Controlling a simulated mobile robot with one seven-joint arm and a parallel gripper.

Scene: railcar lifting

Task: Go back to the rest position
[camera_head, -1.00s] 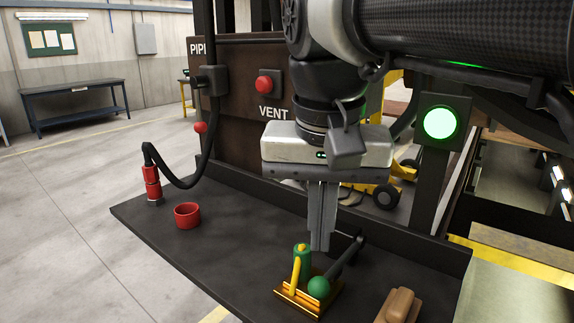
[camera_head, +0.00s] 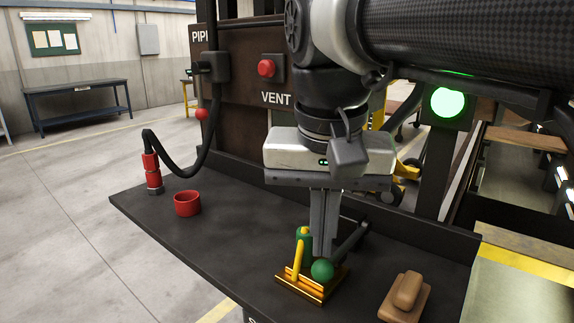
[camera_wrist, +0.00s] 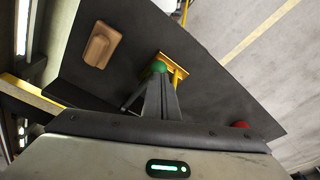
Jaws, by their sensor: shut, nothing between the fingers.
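My gripper (camera_head: 325,248) is shut and empty, pointing down above the dark shelf (camera_head: 235,235). In the head view its fingertips are close behind the green-knobbed lever fixture, with its yellow base (camera_head: 312,287), green ball (camera_head: 322,270) and yellow handle (camera_head: 298,258). Whether the fingers touch the fixture cannot be told. A dark lever arm (camera_head: 352,240) runs back from the ball, partly behind the fingers. In the wrist view the fingers (camera_wrist: 160,80) overlap the green ball (camera_wrist: 158,67).
A red cup (camera_head: 187,203) and a red-ended hose coupling (camera_head: 152,174) stand at the shelf's left. A brown block (camera_head: 404,297) lies at the right. A panel with a red button (camera_head: 267,68) and a green lamp (camera_head: 447,102) stand behind. Open floor lies to the left.

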